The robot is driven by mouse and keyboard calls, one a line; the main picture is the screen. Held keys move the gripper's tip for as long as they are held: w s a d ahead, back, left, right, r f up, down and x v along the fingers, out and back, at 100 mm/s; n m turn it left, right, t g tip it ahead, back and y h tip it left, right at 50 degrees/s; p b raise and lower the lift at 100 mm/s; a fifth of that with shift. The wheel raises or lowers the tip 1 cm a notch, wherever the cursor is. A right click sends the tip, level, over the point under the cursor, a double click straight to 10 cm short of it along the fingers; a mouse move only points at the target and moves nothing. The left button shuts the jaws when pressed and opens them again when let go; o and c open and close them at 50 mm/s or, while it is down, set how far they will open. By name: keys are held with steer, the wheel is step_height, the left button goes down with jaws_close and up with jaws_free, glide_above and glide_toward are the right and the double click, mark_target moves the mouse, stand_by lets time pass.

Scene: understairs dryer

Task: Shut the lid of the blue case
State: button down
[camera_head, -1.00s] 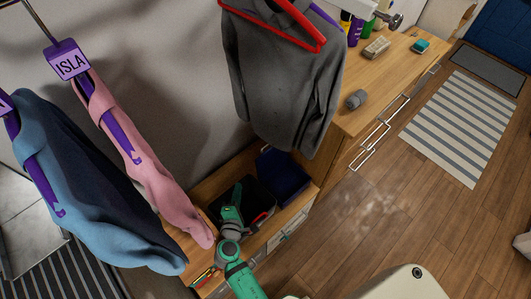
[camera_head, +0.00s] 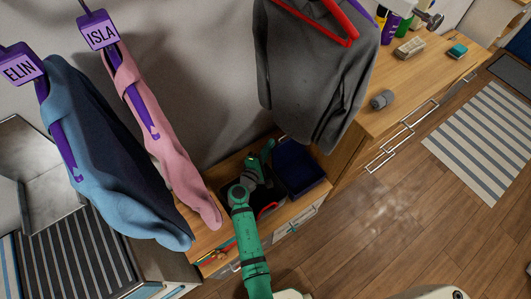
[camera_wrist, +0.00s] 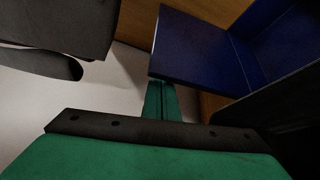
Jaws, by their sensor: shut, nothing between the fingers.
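The blue case (camera_head: 300,172) sits on the low wooden shelf, below the grey sweater. Its dark blue inside shows from above, so it stands open. In the wrist view, a broad blue panel (camera_wrist: 190,48) and a second blue face (camera_wrist: 275,50) meet at an angle; I cannot tell for sure which is the lid. My gripper (camera_head: 268,148) is at the left back side of the case, close to it. In the wrist view, my gripper (camera_wrist: 159,88) is shut and empty, with its tips just below the near edge of the blue panel. Contact is unclear.
A black container with a red edge (camera_head: 268,210) lies under my arm, left of the case. The grey sweater (camera_head: 312,75) hangs above. Pink (camera_head: 175,165) and blue (camera_head: 110,150) garments hang at left. A wooden counter (camera_head: 375,125) stands right.

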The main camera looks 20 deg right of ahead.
mark_target(275, 151)
steer(key=shift+x, duration=0.9)
steer(key=shift+s, duration=0.1)
steer(key=shift+s+d+r, duration=0.15)
steer(key=shift+s+d, duration=0.05)
steer(key=shift+s, duration=0.35)
steer(key=shift+s+d+r, duration=0.2)
steer(key=shift+s, duration=0.35)
steer(key=shift+s+d+r, duration=0.15)
steer(key=shift+s+d, duration=0.05)
steer(key=shift+s, duration=0.35)
steer(key=shift+s+d, duration=0.3)
steer(key=shift+s, duration=0.45)
steer(key=shift+s+d, duration=0.25)
steer(key=shift+s, duration=0.5)
steer(key=shift+r, duration=0.1)
